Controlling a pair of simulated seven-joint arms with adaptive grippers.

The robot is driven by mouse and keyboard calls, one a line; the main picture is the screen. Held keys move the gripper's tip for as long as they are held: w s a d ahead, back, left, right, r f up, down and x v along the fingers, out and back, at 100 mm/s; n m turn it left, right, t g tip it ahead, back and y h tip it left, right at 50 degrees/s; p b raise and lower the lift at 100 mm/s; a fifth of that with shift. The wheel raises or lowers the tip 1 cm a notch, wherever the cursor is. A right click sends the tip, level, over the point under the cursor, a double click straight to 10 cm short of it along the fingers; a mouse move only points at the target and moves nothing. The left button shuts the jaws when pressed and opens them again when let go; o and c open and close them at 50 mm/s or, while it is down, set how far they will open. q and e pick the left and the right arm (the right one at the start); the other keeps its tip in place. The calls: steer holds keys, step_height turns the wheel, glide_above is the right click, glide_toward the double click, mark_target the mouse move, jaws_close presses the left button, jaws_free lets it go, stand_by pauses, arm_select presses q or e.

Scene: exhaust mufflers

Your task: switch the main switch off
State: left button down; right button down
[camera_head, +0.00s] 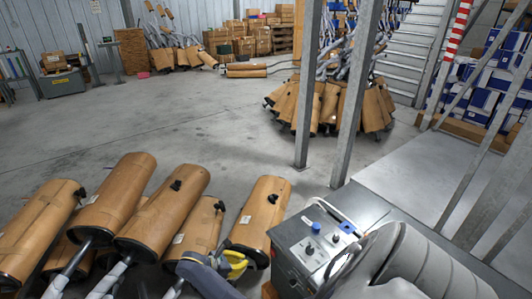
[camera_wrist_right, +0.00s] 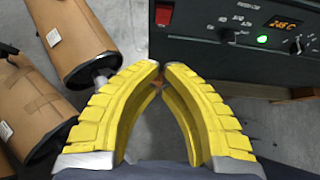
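The machine is a dark grey control box (camera_head: 297,262) at the lower right of the head view, with knobs and a blue cap on top. Its black front panel (camera_wrist_right: 215,65) fills the upper right of the right wrist view. A red rocker switch (camera_wrist_right: 164,14) sits at that panel's upper left. A green lamp (camera_wrist_right: 263,40) and an orange lit display (camera_wrist_right: 284,24) are to its right. My right gripper (camera_wrist_right: 162,72) has yellow fingers whose tips come together, empty, below the red switch in the picture. It also shows beside the box in the head view (camera_head: 240,262). My left gripper is not seen.
Several brown cardboard-wrapped mufflers (camera_head: 163,212) lie left of the gripper; one (camera_head: 262,210) is close to the box. Grey metal posts (camera_head: 309,90) stand behind the box. Open concrete floor (camera_head: 190,125) lies beyond the mufflers.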

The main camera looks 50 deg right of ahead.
mark_target(273, 253)
steer(key=shift+d+f, duration=0.1)
steer(key=d+r+x, duration=0.1)
steer(key=r+x, duration=0.1)
steer(key=x, duration=1)
steer(key=shift+s+d, duration=0.25)
steer(key=shift+d, duration=0.4)
steer(key=shift+f, duration=0.1)
